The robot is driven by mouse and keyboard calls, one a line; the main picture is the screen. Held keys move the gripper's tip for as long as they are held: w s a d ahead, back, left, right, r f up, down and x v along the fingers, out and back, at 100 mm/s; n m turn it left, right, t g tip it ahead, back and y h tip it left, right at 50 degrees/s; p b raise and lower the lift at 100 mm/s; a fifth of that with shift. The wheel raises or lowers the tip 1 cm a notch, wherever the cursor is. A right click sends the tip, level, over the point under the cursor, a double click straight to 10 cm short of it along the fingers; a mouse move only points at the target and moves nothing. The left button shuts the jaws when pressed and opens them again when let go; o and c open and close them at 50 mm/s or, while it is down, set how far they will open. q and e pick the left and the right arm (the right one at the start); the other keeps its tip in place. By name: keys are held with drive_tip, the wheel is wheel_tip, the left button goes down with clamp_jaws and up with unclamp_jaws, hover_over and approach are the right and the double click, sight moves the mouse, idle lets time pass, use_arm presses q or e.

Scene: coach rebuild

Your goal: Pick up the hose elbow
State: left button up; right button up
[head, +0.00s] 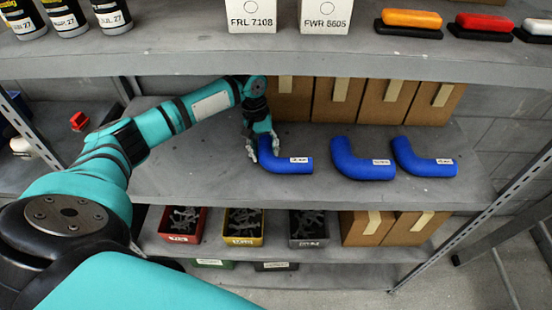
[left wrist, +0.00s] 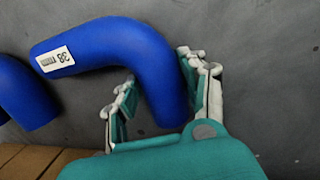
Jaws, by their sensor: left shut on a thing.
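Three blue hose elbows with white labels lie in a row on the grey middle shelf (head: 210,185). My left gripper (head: 264,150) is at the leftmost hose elbow (head: 288,166), with its fingers on either side of one leg and shut on it. In the left wrist view this hose elbow (left wrist: 115,42) runs between the fingers (left wrist: 160,95), and its label reads 38 mm. The middle hose elbow (head: 360,163) and the right hose elbow (head: 424,160) lie apart to the right. Whether the held elbow touches the shelf cannot be told. My right gripper is not in view.
Cardboard boxes (head: 383,101) stand behind the elbows. The upper shelf (head: 300,62) overhangs, carrying white boxes, bottles and coloured lamps. Bins of dark parts (head: 243,227) and more boxes (head: 366,229) are below. The middle shelf is clear left of my gripper.

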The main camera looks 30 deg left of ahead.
use_arm(q)
drive_tip(key=c, duration=0.4)
drive_tip(key=shift+c, duration=0.4)
drive_tip(key=shift+r, duration=0.15)
